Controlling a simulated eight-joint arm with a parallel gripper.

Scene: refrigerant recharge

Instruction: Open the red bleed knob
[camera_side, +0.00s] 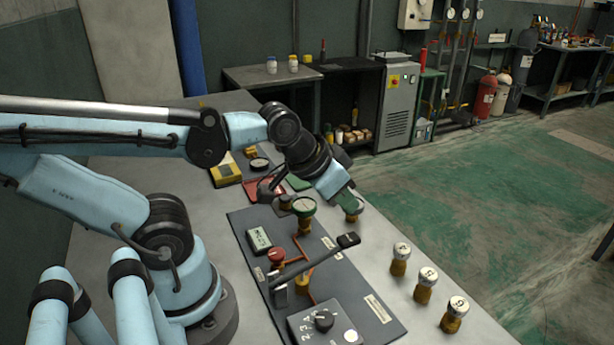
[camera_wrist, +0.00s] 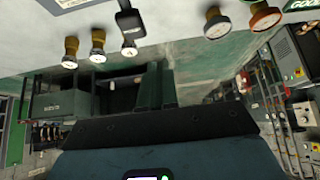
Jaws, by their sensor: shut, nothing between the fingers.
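The red bleed knob (camera_side: 277,256) stands on the grey panel (camera_side: 384,334) in the side view, left of the lever. The fingers are together and hold nothing. They partly overlap a brass-based gauge (camera_side: 352,213) in the picture; I cannot tell if they touch it. In the wrist view the dark green fingers (camera_wrist: 157,85) show at the centre. I cannot make out the red knob there.
A long lever with a black grip (camera_side: 348,240) crosses the panel beside the knob. A black dial (camera_side: 324,320) is at the front. A small display (camera_side: 259,240) lies left. Several brass-based gauges (camera_side: 426,280) stand on the right table side, with bare table around them.

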